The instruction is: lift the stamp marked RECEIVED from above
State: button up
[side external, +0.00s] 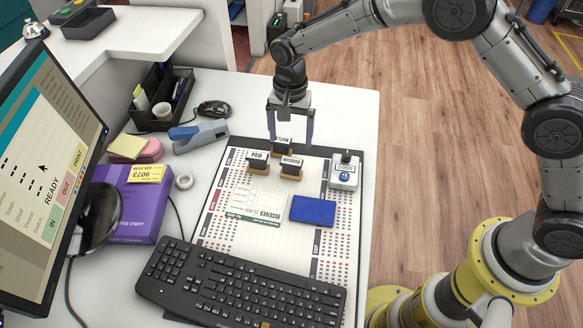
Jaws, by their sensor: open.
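Three small stamps with dark tops and wooden bases stand in a cluster on the desk mat. The left one reads PAID (258,162). The front right one (291,168) has a longer word too small to read surely; it may be the RECEIVED stamp. The rear stamp (281,148) seems to end in TURN and is partly overlapped by the front ones. My gripper (290,141) points down with its two fingers apart, and nothing shows held between them. In this view its fingertips flank the rear stamp; their exact height and depth are hard to tell.
A grey numbering stamper (344,171) stands right of the cluster. A blue ink pad (312,210) and a paper printed RECEIVED (258,204) lie in front on the mat (225,190).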

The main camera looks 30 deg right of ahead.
aim_at(291, 161)
jog(key=f, duration=1)
jog(key=shift+s+f, duration=0.2)
jog(key=shift+f, duration=0.2)
jog(key=c, duration=1.2)
jog(key=shift+r, duration=0.1)
